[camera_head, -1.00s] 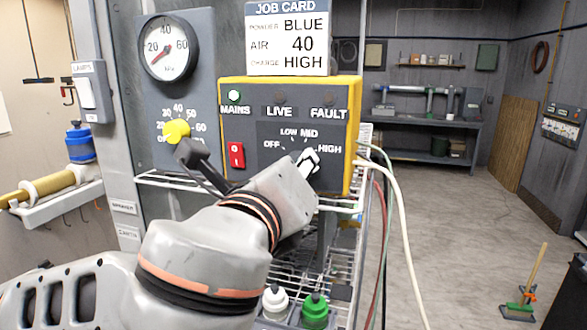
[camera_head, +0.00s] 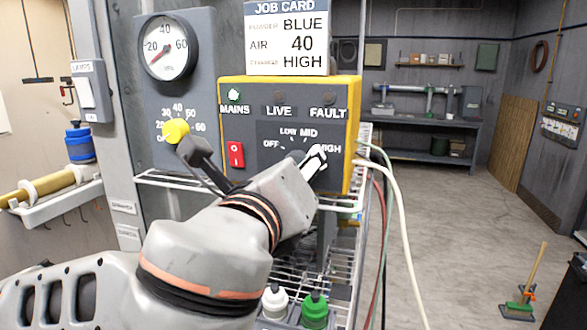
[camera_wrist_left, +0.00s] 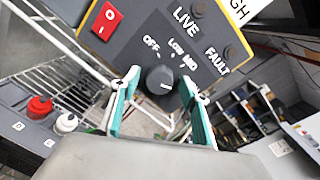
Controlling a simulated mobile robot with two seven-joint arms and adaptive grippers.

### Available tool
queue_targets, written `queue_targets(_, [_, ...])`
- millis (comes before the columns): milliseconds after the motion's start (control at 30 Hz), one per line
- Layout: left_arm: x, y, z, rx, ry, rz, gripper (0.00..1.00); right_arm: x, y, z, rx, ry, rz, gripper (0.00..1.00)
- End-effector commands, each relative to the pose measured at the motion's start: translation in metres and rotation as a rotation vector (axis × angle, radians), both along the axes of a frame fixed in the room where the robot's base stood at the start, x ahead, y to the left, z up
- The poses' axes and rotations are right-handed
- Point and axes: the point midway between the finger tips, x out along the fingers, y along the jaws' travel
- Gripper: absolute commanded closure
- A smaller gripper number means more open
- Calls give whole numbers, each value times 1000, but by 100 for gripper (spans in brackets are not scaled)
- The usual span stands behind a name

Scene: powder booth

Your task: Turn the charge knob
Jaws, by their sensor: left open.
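The charge knob (camera_wrist_left: 160,80) is a round dark knob with a white mark, on the yellow-edged control box (camera_head: 357,110). Its scale reads OFF, LOW, MID and HIGH. My left gripper (camera_wrist_left: 160,79) is open, with one teal-padded finger on each side of the knob. I cannot tell whether the pads touch it. In the head view my left gripper (camera_head: 314,160) covers most of the knob and reaches over the lower right of the dial. The job card (camera_head: 288,38) reads BLUE, AIR 40, CHARGE HIGH. Which setting the knob's mark points to is unclear.
A yellow air knob (camera_head: 175,131) and a pressure gauge (camera_head: 166,48) are left of the box. A red switch (camera_head: 235,154) is beside the dial. Hoses (camera_head: 400,210) hang at right. Bottles (camera_head: 314,312) stand below on the wire rack.

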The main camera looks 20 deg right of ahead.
Motion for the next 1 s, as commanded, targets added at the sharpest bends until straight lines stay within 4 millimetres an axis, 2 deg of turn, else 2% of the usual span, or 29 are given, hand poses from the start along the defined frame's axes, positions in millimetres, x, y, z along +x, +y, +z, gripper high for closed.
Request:
queue_targets(233, [-12,6,0,-2,1,-2,55,-1,-1,-1,-2,2,1,60])
queue_targets(700, [-81,48,4,-3,2,-5,55,0,-1,0,-2,0,1,60])
queue_targets(1000, [-101,61,4,0,2,-3,55,0,-1,0,-2,0,1,60])
